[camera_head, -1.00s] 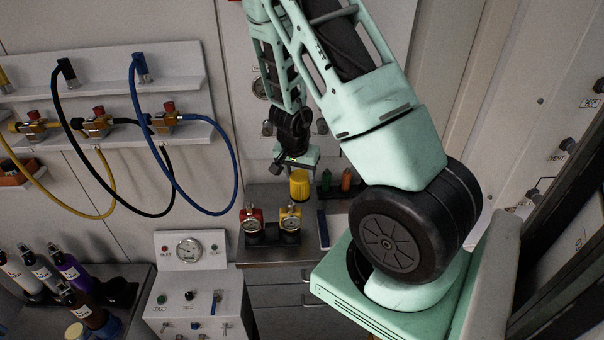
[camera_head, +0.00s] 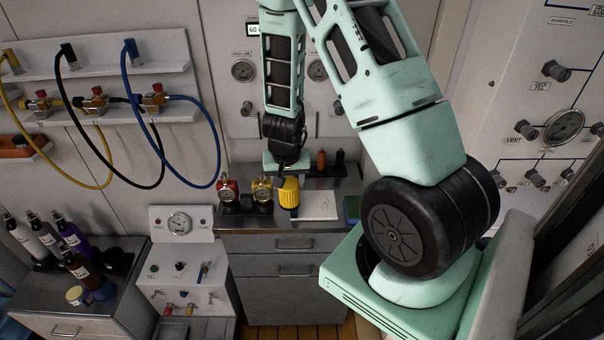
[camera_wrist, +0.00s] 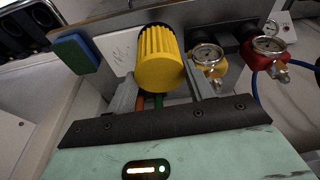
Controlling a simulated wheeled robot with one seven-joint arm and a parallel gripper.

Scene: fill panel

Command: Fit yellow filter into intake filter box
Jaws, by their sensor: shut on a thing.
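The yellow filter (camera_head: 289,192) is a ribbed yellow cylinder. I cannot make out an intake filter box in either view.
A red gauge (camera_head: 228,193) and a yellow gauge (camera_head: 262,193) stand left of the filter on the steel counter (camera_head: 236,215). A white notepad (camera_head: 320,205) and a blue-green block (camera_head: 352,208) lie to its right. A valve panel (camera_head: 545,95) is at the right.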

